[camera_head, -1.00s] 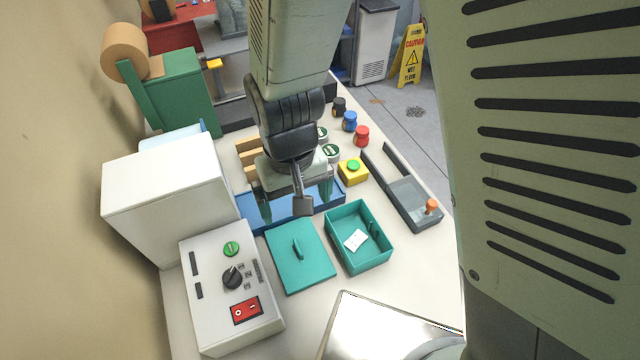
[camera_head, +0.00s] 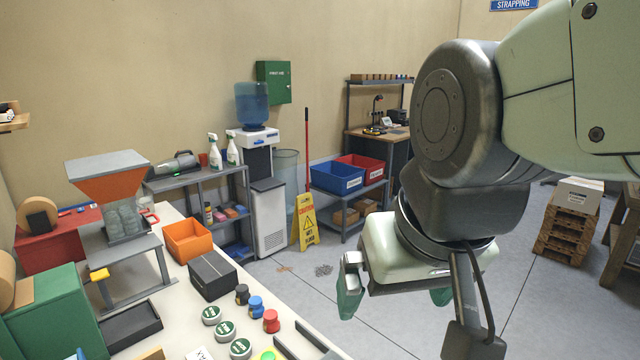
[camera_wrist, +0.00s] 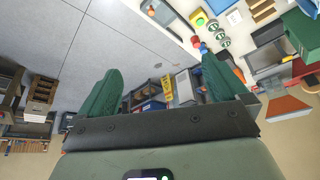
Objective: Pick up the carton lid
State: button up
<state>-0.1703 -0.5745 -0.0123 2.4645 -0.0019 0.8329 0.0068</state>
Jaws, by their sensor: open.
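The carton lid, a flat teal panel with a raised handle, does not show in the head view now. A little teal shows at the top edge of the wrist view, too small to tell whether it is the lid or the open teal box. My gripper (camera_head: 397,295) is at the right of the head view, raised and off to the side of the table, over the grey floor. Its two green fingers are spread wide with nothing between them. In the wrist view my gripper (camera_wrist: 160,68) also shows its fingers apart and empty.
The white table (camera_head: 186,318) carries an orange bin (camera_head: 187,240), a dark box (camera_head: 212,275), a blue jar (camera_head: 256,306), a red jar (camera_head: 271,320) and several green-topped tins. A yellow caution sign (camera_head: 307,222) stands on the floor beyond. Open floor lies around my gripper.

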jog(key=shift+m+t+h, duration=0.4)
jog(key=shift+m, duration=0.3)
jog(key=s+d+r, duration=0.2)
jog(key=s+d, duration=0.1)
jog(key=shift+s+d, duration=0.1)
jog(key=shift+d, duration=0.05)
jog(key=c, duration=1.2)
jog(key=shift+o, duration=0.2)
